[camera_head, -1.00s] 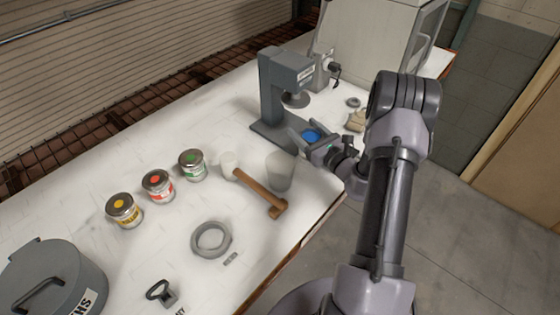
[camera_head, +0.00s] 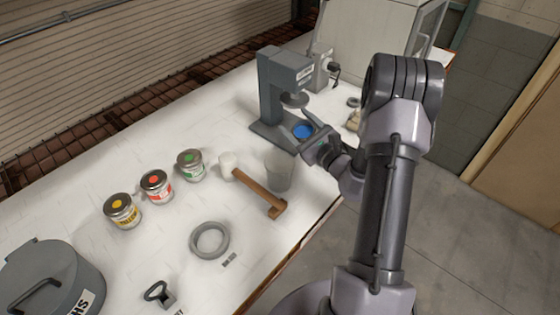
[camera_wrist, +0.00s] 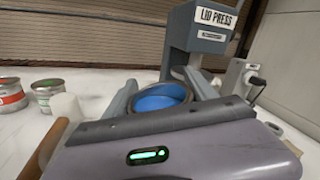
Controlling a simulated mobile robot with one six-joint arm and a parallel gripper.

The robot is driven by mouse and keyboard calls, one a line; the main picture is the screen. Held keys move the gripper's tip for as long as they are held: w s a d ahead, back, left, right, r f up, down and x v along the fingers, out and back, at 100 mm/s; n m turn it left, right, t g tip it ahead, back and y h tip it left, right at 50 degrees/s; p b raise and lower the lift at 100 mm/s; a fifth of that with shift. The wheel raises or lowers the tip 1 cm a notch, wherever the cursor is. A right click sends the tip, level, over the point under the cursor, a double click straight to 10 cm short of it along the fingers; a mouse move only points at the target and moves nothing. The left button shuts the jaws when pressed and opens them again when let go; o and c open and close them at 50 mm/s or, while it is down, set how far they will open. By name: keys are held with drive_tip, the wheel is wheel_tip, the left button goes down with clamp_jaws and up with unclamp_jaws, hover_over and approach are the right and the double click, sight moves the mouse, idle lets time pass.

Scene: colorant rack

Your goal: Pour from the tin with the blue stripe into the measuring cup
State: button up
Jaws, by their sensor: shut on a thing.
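The blue-marked tin (camera_head: 302,131) shows its blue top in the head view, in front of the lid press. In the wrist view the blue top (camera_wrist: 160,97) lies between the two fingers of my gripper (camera_head: 307,138). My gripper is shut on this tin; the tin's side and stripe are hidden. The clear measuring cup (camera_head: 279,171) stands on the table just left of and nearer than my gripper, beside the mallet's handle. I cannot tell whether the tin touches the table.
Green (camera_head: 191,165), red (camera_head: 157,186) and yellow (camera_head: 122,210) tins stand at the left. A mallet (camera_head: 258,192) lies close to the cup. A grey ring (camera_head: 210,239) lies nearer. The lid press (camera_head: 277,92) stands behind my gripper.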

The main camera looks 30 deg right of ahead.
drive_tip(key=shift+s+a+r+n+b, duration=0.1)
drive_tip(key=shift+a+r+n+b, duration=0.05)
drive_tip(key=shift+a+n+b, duration=0.35)
drive_tip(key=shift+s+a+r+n+b, duration=0.15)
drive_tip(key=shift+a+n+b, duration=0.2)
drive_tip(key=shift+a+n, duration=0.3)
drive_tip(key=shift+s+a+r+n+b, duration=0.1)
drive_tip(key=shift+a+r+n+b, duration=0.05)
drive_tip(key=shift+a+n+b, duration=0.35)
idle(1.0)
drive_tip(key=shift+s+a+r+n+y+b, duration=0.15)
drive_tip(key=shift+a+n+y+b, duration=0.1)
drive_tip(key=shift+n, duration=0.3)
drive_tip(key=shift+w+a+r+n+y+b, duration=0.1)
drive_tip(key=shift+a+n+y+b, duration=0.1)
drive_tip(key=shift+n, duration=0.3)
idle(0.8)
drive_tip(key=shift+s+a+r+n+t+b, duration=0.1)
drive_tip(key=shift+n+b, duration=0.1)
drive_tip(key=shift+n, duration=0.35)
drive_tip(key=shift+w+a+r+n+t+b, duration=0.15)
drive_tip(key=shift+n+b, duration=0.1)
drive_tip(key=shift+n, duration=0.25)
drive_tip(key=shift+s+r+n+t+b, duration=0.1)
drive_tip(key=shift+s+n+b, duration=0.1)
drive_tip(key=shift+n, duration=0.35)
idle(1.9)
